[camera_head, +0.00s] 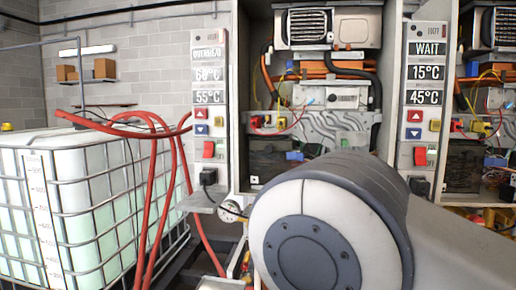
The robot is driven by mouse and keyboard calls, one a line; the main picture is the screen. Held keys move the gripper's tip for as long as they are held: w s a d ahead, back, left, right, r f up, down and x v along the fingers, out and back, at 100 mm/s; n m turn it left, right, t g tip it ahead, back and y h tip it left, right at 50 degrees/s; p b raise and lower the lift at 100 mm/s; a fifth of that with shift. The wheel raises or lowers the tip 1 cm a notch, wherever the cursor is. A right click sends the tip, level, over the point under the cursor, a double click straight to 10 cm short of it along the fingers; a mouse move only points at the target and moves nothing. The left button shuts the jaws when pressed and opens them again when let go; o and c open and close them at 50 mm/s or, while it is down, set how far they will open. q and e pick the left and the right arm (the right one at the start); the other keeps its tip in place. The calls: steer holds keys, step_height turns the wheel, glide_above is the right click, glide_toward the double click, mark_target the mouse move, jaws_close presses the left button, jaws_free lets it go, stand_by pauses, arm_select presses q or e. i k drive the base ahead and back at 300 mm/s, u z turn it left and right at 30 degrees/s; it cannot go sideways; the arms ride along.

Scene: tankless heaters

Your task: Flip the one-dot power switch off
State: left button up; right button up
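Two grey control panels face me. The left panel (209,110) shows a top word that is hard to read, then about 60°C and 55°C. Dot marks and on or off positions are too small to tell. Each panel also has a red up-arrow button and a blue down-arrow button. Neither gripper shows. A large white and grey joint of my arm fills the lower right and hides what lies behind it.
A caged white liquid tank (75,185) stands at left, with red hoses (150,185) arching beside it. Open heater cabinets with wires (290,110) stand beside the panels. A small metal shelf (205,203) juts out below the left panel.

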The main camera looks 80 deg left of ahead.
mark_target(209, 150)
steer(key=u, duration=2.8)
